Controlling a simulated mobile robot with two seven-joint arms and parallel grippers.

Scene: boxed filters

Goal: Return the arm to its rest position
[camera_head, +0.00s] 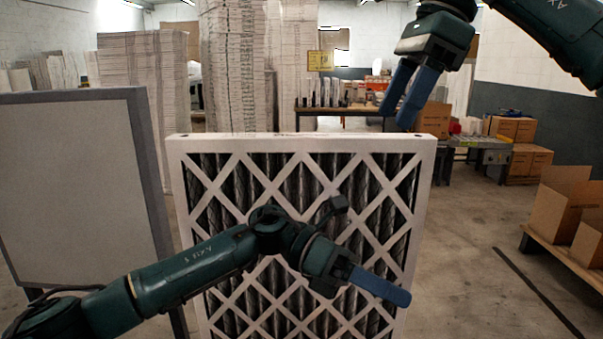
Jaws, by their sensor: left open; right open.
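My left arm comes in from the lower left, and its gripper (398,293) points right, in front of a large white-framed filter (300,146). Its blue fingers overlap from this angle and nothing shows between them. My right gripper (396,112) hangs from the upper right with its two blue fingers pointing down, apart and empty. It is seen above the filter's top right corner. The filter stands upright in the middle, with a white lattice over dark pleats. My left arm hides part of its lower half.
A grey framed panel (75,190) stands at the left. Tall stacks (145,85) rise behind. A table (345,110) with small items is at the back. Cardboard boxes (525,150) and a low platform with open boxes (560,205) are at the right.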

